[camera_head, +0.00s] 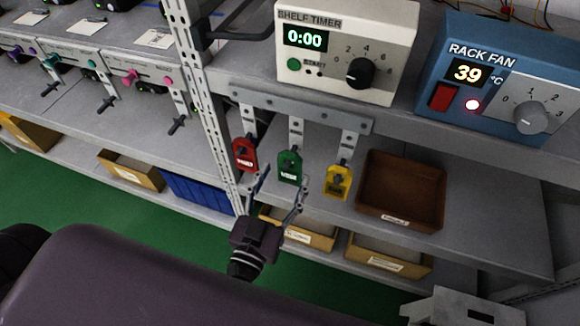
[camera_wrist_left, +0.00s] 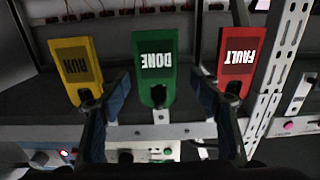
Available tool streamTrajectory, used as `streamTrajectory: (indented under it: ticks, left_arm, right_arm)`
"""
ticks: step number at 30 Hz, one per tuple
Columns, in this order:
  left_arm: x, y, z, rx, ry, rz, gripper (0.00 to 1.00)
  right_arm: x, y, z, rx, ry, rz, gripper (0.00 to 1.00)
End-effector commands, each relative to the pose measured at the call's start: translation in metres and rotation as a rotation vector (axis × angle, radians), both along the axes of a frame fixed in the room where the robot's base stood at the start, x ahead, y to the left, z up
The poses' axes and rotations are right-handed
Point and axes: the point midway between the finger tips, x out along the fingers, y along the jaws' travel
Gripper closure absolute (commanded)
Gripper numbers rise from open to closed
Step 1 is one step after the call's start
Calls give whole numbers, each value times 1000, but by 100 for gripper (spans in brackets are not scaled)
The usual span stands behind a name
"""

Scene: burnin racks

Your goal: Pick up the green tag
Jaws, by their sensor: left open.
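The green tag (camera_head: 289,167) hangs from a hook on a grey rail under the upper shelf, between a red tag (camera_head: 244,154) and a yellow tag (camera_head: 338,181). In the left wrist view the green tag (camera_wrist_left: 155,58) reads "DONE" upside down. My left gripper (camera_head: 285,180) is open in front of and slightly below the green tag. In the left wrist view its two fingers (camera_wrist_left: 162,90) stand apart, one to each side of the green tag, with nothing gripped. Whether they touch the tag cannot be told.
The rail (camera_head: 262,104) and white upright post (camera_head: 190,90) are close to the tags. A brown tray (camera_head: 436,190) stands to the right on the lower shelf. Above sit the shelf timer (camera_head: 400,45) and blue rack fan box (camera_head: 430,75). Green floor lies open at left.

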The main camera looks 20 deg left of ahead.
Motion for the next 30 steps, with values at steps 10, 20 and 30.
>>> streamTrajectory:
  ticks: [10,20,30]
  left_arm:
    - [38,-5,2,0,1,0,42]
    - [38,-5,1,0,1,0,57]
    - [37,-5,1,0,1,0,80]
  right_arm:
    - [1,-12,11,-14,-1,-4,68]
    - [1,-12,10,-14,0,-4,68]
    - [0,-11,10,-12,0,-2,68]
